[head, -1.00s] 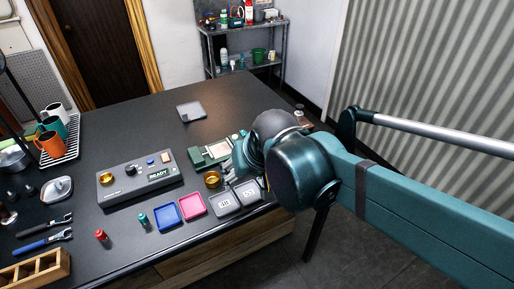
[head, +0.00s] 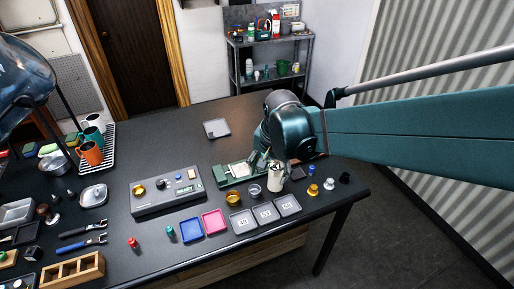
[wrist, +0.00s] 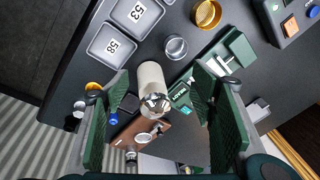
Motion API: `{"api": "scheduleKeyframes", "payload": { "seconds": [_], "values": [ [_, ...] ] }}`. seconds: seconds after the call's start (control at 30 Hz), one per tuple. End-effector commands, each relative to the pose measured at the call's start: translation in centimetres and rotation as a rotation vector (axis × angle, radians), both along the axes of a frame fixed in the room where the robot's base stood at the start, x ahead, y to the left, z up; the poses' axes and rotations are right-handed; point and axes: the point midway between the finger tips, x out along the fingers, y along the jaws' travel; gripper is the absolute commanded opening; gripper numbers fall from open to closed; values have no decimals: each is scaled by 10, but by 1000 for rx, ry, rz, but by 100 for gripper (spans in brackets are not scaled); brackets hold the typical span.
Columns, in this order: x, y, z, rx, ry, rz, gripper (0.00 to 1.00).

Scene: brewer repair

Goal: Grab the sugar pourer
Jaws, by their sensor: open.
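The sugar pourer looks to be the pale cylinder with a shiny metal top (wrist: 151,88), seen from above in the wrist view. It stands upright on the dark table and also shows in the head view (head: 275,178), just below my wrist. My gripper (wrist: 161,82) is open, with one green finger on each side of the pourer in the wrist view. I see no finger touching it. In the head view my wrist and forearm hide most of the gripper.
Close by are a clear glass cup (head: 254,190), a gold cup (head: 232,199) and a green scale (head: 236,174). Numbered grey trays (head: 265,212) lie along the front edge. Small gold (head: 313,190), white and black pieces stand at the right corner.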

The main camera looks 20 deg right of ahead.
Motion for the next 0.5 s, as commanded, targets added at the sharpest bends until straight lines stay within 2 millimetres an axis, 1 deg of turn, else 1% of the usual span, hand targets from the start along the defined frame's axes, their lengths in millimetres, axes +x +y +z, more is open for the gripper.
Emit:
{"api": "scheduleKeyframes", "payload": {
  "seconds": [0.03,0.5],
  "values": [
    [5,-3,5,6,12,-29,56],
    [31,-31,4,64,137,-318,56]
  ]
}}
